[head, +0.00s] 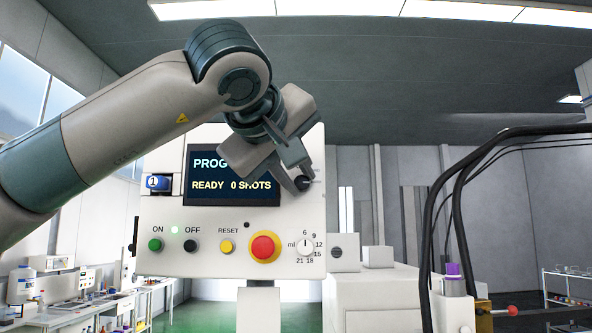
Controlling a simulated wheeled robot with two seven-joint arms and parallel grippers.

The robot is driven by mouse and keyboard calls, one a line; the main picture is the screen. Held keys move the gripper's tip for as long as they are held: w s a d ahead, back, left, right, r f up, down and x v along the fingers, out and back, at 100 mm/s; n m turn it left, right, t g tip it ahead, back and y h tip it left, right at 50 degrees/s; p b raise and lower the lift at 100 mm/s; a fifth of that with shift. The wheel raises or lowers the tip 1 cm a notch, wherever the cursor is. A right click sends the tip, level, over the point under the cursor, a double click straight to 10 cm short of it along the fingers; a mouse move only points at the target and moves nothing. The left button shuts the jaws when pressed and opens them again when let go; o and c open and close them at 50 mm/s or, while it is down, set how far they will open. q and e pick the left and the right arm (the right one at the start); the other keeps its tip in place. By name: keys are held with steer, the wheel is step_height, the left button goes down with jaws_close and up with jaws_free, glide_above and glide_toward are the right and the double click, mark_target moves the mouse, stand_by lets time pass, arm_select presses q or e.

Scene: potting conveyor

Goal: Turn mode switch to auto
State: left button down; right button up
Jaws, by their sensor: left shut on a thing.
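The mode switch (304,184) is a small dark knob at the right side of the white control panel (165,215), just right of the display. My left gripper (297,172) reaches in from the upper left and is shut on the mode switch. Its fingers and palm hide part of the knob and its labels, so I cannot read which position it points to. The display (215,187) reads "PROG", cut off by the gripper, and "READY 0 SHOTS". My right gripper is not in view.
Below the display sit a green ON button (155,245), black OFF button (191,246), yellow RESET button (227,247), red stop button (263,247) and ml dial (305,247). A blue "1" item (158,183) is at the panel's left. Black cables (456,215) hang at right.

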arm_select(q)
steer(key=shift+f, duration=0.2)
steer(key=c, duration=1.6)
jaws_free()
steer(key=shift+o, duration=0.2)
steer(key=shift+r, duration=0.1)
steer(key=shift+s+a+r+b, duration=0.15)
steer(key=shift+s+b, duration=0.2)
steer(key=shift+s, duration=0.1)
steer(key=b+v, duration=0.6)
steer(key=v, duration=1)
steer(key=shift+s, duration=0.2)
